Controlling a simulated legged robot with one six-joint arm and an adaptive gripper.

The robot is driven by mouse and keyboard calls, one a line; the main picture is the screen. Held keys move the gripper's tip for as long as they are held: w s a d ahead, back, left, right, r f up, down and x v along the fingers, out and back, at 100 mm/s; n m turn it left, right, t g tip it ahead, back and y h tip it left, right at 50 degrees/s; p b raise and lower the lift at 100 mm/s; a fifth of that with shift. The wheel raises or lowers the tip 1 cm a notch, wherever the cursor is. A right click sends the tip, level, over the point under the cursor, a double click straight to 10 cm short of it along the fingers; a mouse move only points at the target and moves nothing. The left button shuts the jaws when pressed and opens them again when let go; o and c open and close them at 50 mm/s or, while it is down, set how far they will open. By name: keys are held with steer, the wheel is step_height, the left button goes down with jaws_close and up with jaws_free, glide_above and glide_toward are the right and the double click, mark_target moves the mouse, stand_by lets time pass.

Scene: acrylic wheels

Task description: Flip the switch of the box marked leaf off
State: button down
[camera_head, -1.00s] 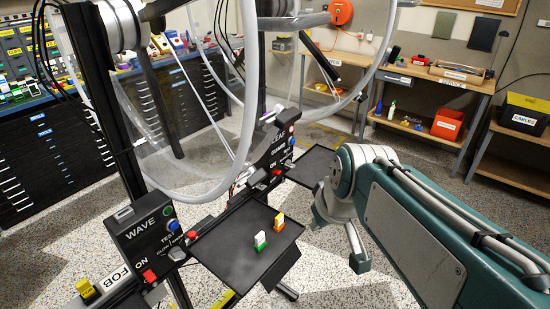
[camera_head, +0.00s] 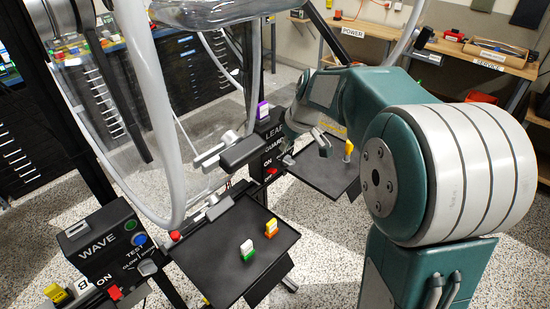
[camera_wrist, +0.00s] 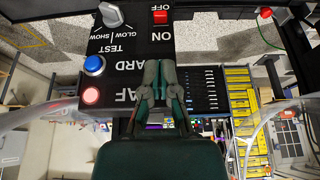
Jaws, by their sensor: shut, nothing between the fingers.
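The black box marked LEAF (camera_head: 273,148) stands at mid-picture in the head view, with ON lettering and a red switch (camera_head: 271,171) low on its face. The wrist view shows the box face (camera_wrist: 120,42) upside down, with part of the name readable. There its red switch (camera_wrist: 160,17) shows OFF, beside the ON lettering. My gripper (camera_wrist: 158,68) is shut and empty, seen over the box's edge in the wrist view, with its tips apart in the picture from the switch. In the head view my wrist is close beside the box, and the fingertips are hard to make out.
The LEAF box also bears a grey knob (camera_wrist: 111,15), a blue button (camera_wrist: 94,65) and a pink-red light (camera_wrist: 91,96). A WAVE box (camera_head: 100,245) stands at the left. Black trays (camera_head: 205,262) hold small coloured pieces. Clear curved tubing (camera_head: 158,110) rises nearby.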

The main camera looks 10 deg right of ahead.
mark_target(271, 170)
steer(key=x, duration=1)
steer(key=shift+a, duration=0.25)
steer(key=shift+d, duration=0.15)
steer(key=shift+f, duration=0.1)
steer(key=shift+s+t, duration=0.15)
steer(key=shift+t, duration=0.15)
